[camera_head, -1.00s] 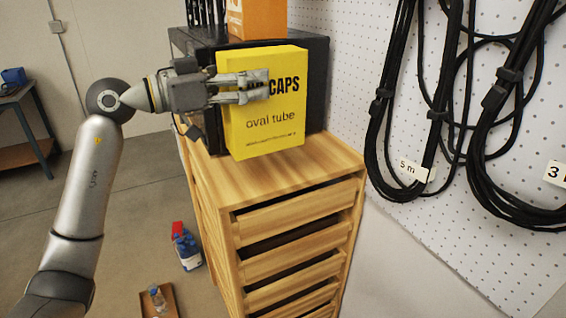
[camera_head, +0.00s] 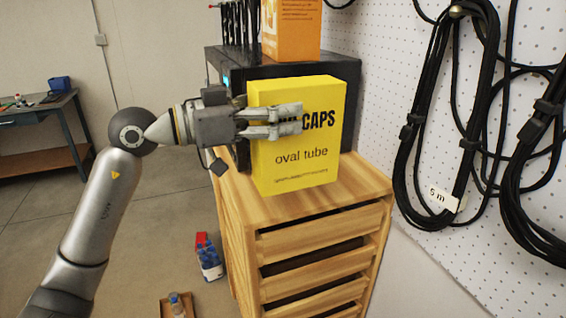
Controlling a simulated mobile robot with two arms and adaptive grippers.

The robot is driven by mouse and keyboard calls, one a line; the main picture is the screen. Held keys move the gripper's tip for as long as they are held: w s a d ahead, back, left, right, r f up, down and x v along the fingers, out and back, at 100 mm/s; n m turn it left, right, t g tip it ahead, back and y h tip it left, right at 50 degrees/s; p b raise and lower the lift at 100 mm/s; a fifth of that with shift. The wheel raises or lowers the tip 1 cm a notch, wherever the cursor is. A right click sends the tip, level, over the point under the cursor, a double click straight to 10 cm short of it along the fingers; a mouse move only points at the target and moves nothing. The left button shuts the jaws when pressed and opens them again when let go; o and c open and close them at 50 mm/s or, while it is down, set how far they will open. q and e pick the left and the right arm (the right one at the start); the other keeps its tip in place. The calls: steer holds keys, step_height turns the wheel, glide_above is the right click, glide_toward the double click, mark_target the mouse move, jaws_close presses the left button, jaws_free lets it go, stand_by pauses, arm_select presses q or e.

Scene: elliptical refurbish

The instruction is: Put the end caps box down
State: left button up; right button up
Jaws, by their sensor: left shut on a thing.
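The end caps box (camera_head: 305,165) is yellow, with "CAPS" and "oval tube" in black on its front. It is upright at the top of a wooden drawer cabinet (camera_head: 350,190), in front of a black case. My left gripper (camera_head: 298,122) reaches in from the left and is shut on the box, its fingers covering part of the lettering. The box's lower edge shows against the cabinet top; I cannot tell whether it touches the wood. My right gripper is not in view.
The black case (camera_head: 348,70) stands behind the box, with an orange box (camera_head: 292,30) on top. Black cables (camera_head: 415,110) hang on the pegboard at the right. Bare cabinet top shows in front and right of the box. A bench (camera_head: 60,115) stands far left.

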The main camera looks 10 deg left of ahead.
arm_select(q)
steer(key=w+a+f+p, duration=0.2)
steer(key=w+f+p, duration=0.2)
steer(key=w+f, duration=0.5)
steer(key=shift+f, duration=0.8)
steer(key=o, duration=1)
steer(key=shift+w+f, duration=0.1)
steer(key=shift+f, duration=0.15)
steer(key=o, duration=0.4)
